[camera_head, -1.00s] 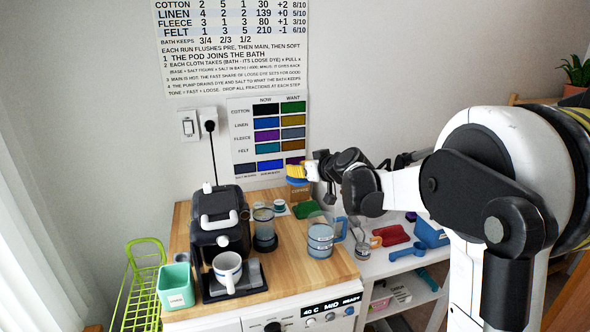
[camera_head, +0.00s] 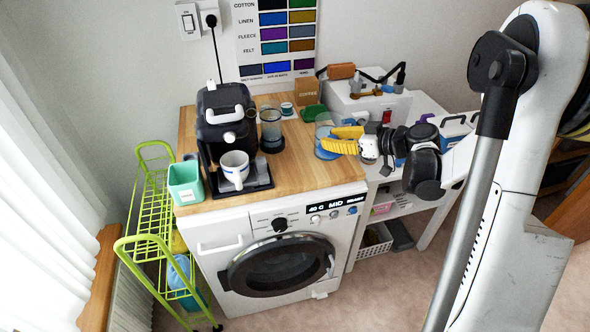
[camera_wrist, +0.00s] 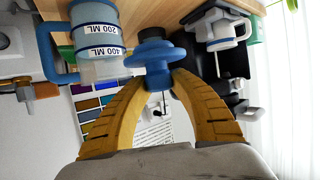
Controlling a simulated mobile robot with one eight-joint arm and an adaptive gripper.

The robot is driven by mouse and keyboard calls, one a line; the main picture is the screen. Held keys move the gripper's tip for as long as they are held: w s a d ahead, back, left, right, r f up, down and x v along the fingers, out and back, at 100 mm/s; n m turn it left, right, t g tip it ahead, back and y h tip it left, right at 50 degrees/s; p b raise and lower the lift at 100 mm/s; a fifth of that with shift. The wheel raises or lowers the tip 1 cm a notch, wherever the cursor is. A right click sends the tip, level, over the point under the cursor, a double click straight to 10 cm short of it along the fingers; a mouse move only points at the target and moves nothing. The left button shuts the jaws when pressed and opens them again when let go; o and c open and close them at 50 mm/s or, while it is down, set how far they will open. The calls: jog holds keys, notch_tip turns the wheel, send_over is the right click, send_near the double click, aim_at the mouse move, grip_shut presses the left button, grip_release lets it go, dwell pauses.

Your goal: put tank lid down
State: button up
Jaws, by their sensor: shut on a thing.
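My gripper (camera_head: 330,140), with yellow curved fingers, is over the right end of the wooden worktop, in front of the clear measuring jug. In the wrist view my gripper (camera_wrist: 158,78) is shut on the blue tank lid (camera_wrist: 150,56), a round disc with a narrower stem between the fingertips. In the head view the lid cannot be told apart from the blue of the jug. The jug (camera_wrist: 96,30), marked 200 ML and 400 ML, is close beside the lid in the wrist view. I cannot tell whether the lid touches the worktop.
A black coffee machine (camera_head: 212,125) with a white mug (camera_head: 235,168) stands left on the worktop (camera_head: 290,170). A glass jar (camera_head: 271,128) is beside it. A teal cup (camera_head: 185,182) sits at the left edge. The worktop's front middle is clear. A white box (camera_head: 365,108) stands right.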

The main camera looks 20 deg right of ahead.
jog(key=w+a+f+b, duration=0.1)
jog(key=w+a+f, duration=0.1)
jog(key=a, duration=0.1)
jog(key=w+a+f+b, duration=0.1)
jog(key=a+f, duration=0.1)
jog(key=a, duration=0.1)
jog(key=w+a+f+b, duration=0.1)
jog(key=w+a+f, duration=0.1)
jog(key=a, duration=0.1)
jog(key=shift+w+a+f, duration=0.15)
jog(key=shift+w+f, duration=0.15)
jog(key=shift+f, duration=0.05)
jog(key=shift+f+b, duration=1.2)
jog(key=shift+f, duration=0.7)
jog(key=shift+f, duration=0.2)
jog(key=o, duration=1)
jog(key=shift+r, duration=0.1)
